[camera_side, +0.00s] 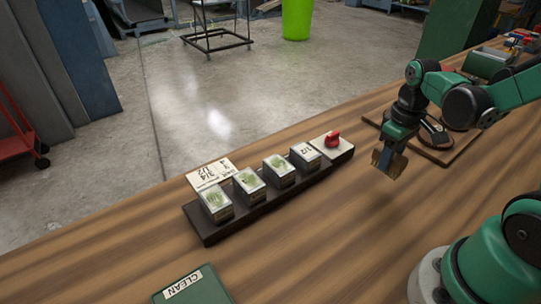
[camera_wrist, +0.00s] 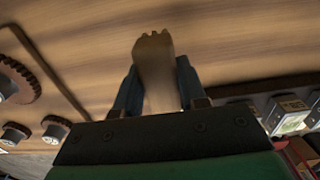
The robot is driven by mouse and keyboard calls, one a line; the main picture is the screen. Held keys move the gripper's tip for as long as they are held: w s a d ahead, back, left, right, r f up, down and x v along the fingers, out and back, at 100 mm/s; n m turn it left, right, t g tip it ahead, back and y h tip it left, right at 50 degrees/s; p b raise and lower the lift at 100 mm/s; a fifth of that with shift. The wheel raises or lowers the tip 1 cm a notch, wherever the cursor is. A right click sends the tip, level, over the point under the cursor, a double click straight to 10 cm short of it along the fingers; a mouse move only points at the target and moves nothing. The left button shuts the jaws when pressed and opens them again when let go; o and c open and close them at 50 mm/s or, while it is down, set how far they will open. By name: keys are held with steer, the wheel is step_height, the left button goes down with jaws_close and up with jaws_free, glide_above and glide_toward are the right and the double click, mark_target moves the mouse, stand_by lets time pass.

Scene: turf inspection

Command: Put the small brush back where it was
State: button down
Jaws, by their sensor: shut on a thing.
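My gripper (camera_side: 388,148) is shut on the small brush, a tan wooden piece (camera_side: 390,164) that hangs below the jaws over the bare table to the right of the sample tray. In the wrist view the brush's pale wooden handle (camera_wrist: 155,62) sticks out between the two dark jaws (camera_wrist: 157,90). Its bristles cannot be made out. I cannot tell how far the brush is above the table. No marked resting place for the brush can be picked out.
A dark tray (camera_side: 210,238) holds several small turf boxes (camera_side: 248,186), with a written card (camera_side: 212,174) behind. A red knob (camera_side: 332,139) sits on a pale base at its right end. A green "CLEAN" mat (camera_side: 192,287) lies in front. A wooden board (camera_side: 452,155) with a round dark part is right.

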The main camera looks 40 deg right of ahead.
steer(key=shift+f, duration=2.1)
steer(key=shift+f, duration=0.1)
steer(key=shift+c, duration=2.4)
jaws_free()
step_height(320, 180, up, 12)
steer(key=shift+r, duration=0.1)
steer(key=w+a+t, duration=0.3)
steer(key=a+t, duration=0.4)
steer(key=a, duration=0.3)
steer(key=shift+w+a+r, duration=0.2)
steer(key=shift+w+a, duration=0.05)
steer(key=shift+w, duration=0.1)
